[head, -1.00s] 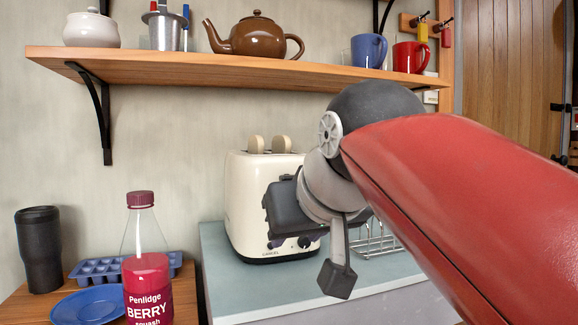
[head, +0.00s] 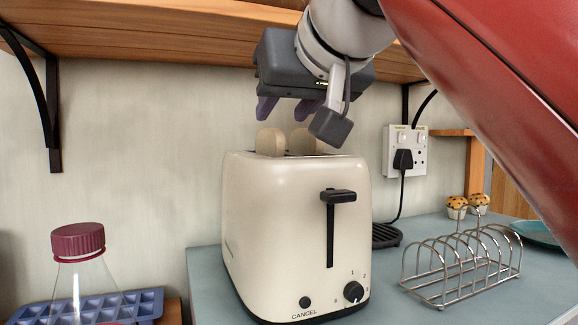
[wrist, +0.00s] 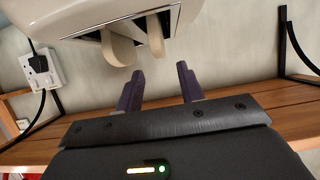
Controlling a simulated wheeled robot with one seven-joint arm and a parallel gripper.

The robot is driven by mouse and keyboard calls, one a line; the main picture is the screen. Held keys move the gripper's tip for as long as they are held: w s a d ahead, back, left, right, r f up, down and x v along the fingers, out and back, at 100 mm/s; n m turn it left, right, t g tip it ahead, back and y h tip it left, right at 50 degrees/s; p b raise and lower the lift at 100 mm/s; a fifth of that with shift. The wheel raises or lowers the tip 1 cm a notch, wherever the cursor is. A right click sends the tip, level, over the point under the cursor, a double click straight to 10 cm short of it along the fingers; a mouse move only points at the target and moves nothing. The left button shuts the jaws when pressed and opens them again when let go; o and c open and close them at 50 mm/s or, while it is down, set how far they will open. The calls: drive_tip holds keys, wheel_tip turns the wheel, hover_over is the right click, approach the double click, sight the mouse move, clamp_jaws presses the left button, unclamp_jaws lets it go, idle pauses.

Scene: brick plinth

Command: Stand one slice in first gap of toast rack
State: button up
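A cream toaster (head: 280,220) stands on the blue-grey worktop. Two pale slices stick up from its slots, a left slice (head: 270,142) and a right slice (head: 303,142). Both also show in the wrist view, one slice (wrist: 118,48) and the other slice (wrist: 155,36). My gripper (head: 290,108) is above the toaster, its purple fingers pointing down. In the wrist view my gripper (wrist: 158,85) is open, with its fingers apart and nothing between them. The wire toast rack (head: 462,262) stands empty on the worktop, right of the toaster.
A wooden shelf (head: 150,42) runs along the wall close to my gripper. Two muffins (head: 457,206) and a teal plate (head: 535,232) are behind the rack. A wall socket (head: 404,150) has a plugged-in cable. A bottle (head: 78,262) and blue ice tray (head: 145,305) are at left.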

sight(270, 130)
drive_tip(key=x, duration=0.7)
drive_tip(key=shift+s+f+b, duration=0.15)
drive_tip(key=shift+b, duration=0.2)
clamp_jaws()
